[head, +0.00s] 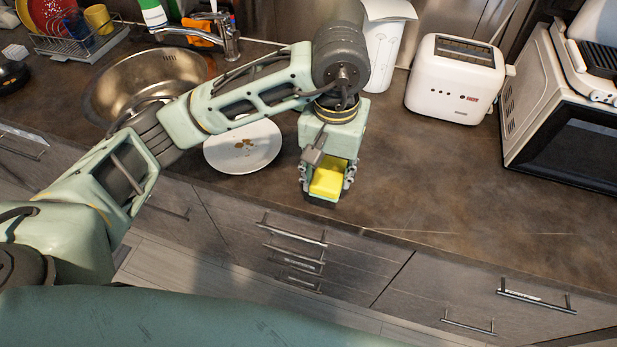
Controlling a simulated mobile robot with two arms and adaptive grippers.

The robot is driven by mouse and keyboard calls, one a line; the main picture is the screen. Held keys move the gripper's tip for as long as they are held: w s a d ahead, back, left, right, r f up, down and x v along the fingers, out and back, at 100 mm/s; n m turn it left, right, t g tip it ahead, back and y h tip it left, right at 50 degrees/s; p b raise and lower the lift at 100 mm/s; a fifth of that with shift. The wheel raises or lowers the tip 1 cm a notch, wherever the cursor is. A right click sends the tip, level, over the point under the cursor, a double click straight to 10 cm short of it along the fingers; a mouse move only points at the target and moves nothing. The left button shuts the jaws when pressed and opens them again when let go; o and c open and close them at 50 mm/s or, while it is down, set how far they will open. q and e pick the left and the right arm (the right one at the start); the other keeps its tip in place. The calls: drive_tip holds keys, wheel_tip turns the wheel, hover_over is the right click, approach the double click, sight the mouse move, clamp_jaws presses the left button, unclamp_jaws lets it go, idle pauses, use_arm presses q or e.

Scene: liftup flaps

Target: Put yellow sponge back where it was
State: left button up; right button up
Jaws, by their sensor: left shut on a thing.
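A yellow sponge (327,181) with a dark underside is held between the fingers of my left gripper (325,184). The gripper is shut on it and points down near the front edge of the counter (420,190). I cannot tell how far the sponge is above the counter. My right gripper is not in view.
A white plate (243,147) with brown stains lies left of the gripper, partly behind my arm. The metal sink (140,75) and faucet (228,45) are at the back left. A white toaster (457,80) and a microwave (560,125) stand right. Counter between is clear.

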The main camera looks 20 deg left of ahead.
use_arm(q)
drive_tip(key=w+a+f+p, duration=0.1)
drive_tip(key=w+a+f, duration=0.1)
drive_tip(key=w+a+f+p, duration=0.1)
drive_tip(key=w+a+f, duration=0.1)
drive_tip(key=w+a, duration=0.1)
drive_tip(key=w+a+f+p, duration=0.1)
drive_tip(key=w+a+f, duration=0.1)
drive_tip(key=shift+w+a, duration=0.25)
drive_tip(key=shift+a, duration=0.05)
drive_tip(key=shift+w+a+f+p, duration=0.3)
drive_tip(key=shift+w+f+p, duration=0.05)
drive_tip(key=shift+f, duration=0.1)
wheel_tip(320, 180, down, 3)
drive_tip(key=shift+f+p, duration=0.1)
drive_tip(key=shift+p, duration=0.7)
drive_tip(key=shift+f, duration=0.3)
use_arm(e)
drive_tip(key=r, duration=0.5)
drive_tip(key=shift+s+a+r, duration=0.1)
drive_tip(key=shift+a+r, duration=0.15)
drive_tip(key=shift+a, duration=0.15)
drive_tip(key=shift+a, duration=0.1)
